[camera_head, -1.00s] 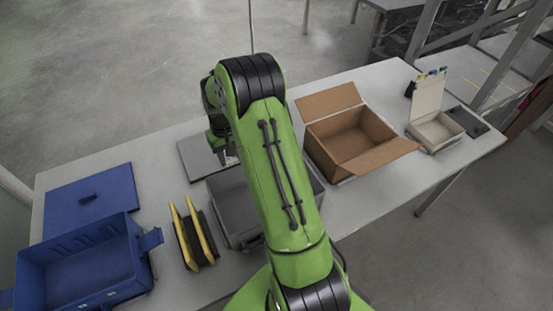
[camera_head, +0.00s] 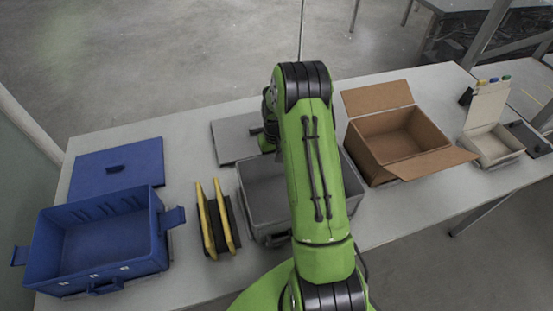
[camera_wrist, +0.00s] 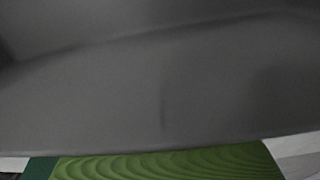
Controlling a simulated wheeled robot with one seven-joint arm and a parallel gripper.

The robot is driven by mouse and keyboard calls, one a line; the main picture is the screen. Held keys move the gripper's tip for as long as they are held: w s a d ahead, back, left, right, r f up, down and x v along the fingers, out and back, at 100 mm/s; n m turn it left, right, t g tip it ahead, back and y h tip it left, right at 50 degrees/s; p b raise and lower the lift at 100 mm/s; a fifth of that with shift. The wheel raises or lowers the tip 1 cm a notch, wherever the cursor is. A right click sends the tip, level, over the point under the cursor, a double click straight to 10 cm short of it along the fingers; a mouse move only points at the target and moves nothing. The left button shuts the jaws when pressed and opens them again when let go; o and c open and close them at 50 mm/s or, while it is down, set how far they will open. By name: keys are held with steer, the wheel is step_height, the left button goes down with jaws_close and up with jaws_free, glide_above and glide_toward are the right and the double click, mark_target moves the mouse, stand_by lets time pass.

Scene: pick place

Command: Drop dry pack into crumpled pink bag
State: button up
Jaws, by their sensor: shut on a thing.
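My gripper (camera_head: 264,142) shows only in part, left of my green arm near the back edge of the grey bin. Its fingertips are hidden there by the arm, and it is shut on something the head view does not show. In the wrist view a blurred dark grey surface (camera_wrist: 160,85) with a faint crease fills most of the picture. Below it lies a green wavy-patterned surface (camera_wrist: 170,165) with a dark green left edge. I cannot tell which of these is the dry pack. No crumpled pink bag shows in either view.
The grey bin (camera_head: 262,185) stands under my arm, with a flat grey lid (camera_head: 232,143) behind it. Left are a yellow-and-black item (camera_head: 208,220), a blue crate (camera_head: 72,225) and blue lid (camera_head: 118,182). Right are an open cardboard box (camera_head: 378,150) and a beige box (camera_head: 490,110).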

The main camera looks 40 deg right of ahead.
steer(key=shift+f, duration=0.1)
steer(key=o, duration=1)
